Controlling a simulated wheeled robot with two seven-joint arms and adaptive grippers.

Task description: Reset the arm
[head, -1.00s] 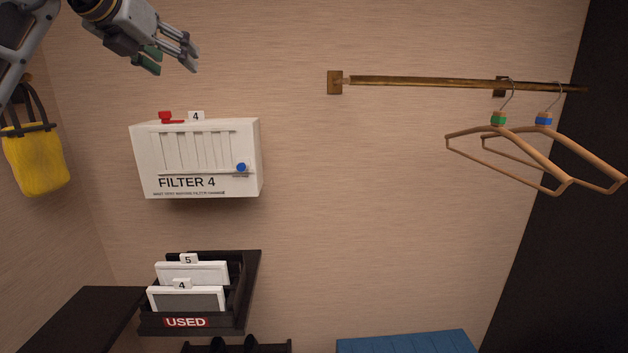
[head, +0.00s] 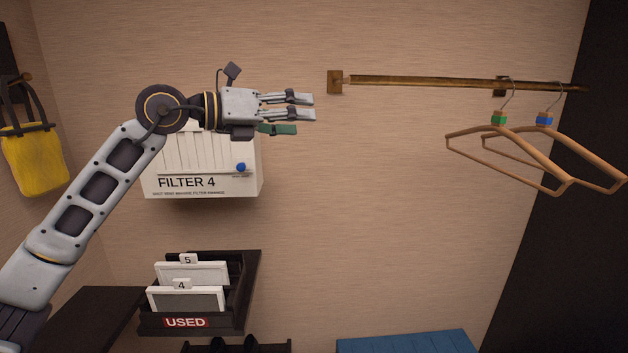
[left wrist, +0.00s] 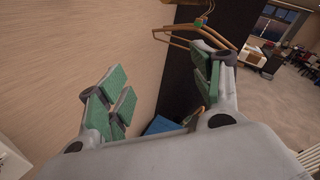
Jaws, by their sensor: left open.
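My left arm (head: 75,205) rises from the lower left in the head view. My right gripper is not in view.
A brass rail (head: 420,82) with two wooden hangers (head: 520,155) is at the right. A black USED tray (head: 240,300) holds white filters. A yellow bag (head: 35,160) hangs at left. A blue object (head: 405,343) is at bottom. The middle wall is bare.

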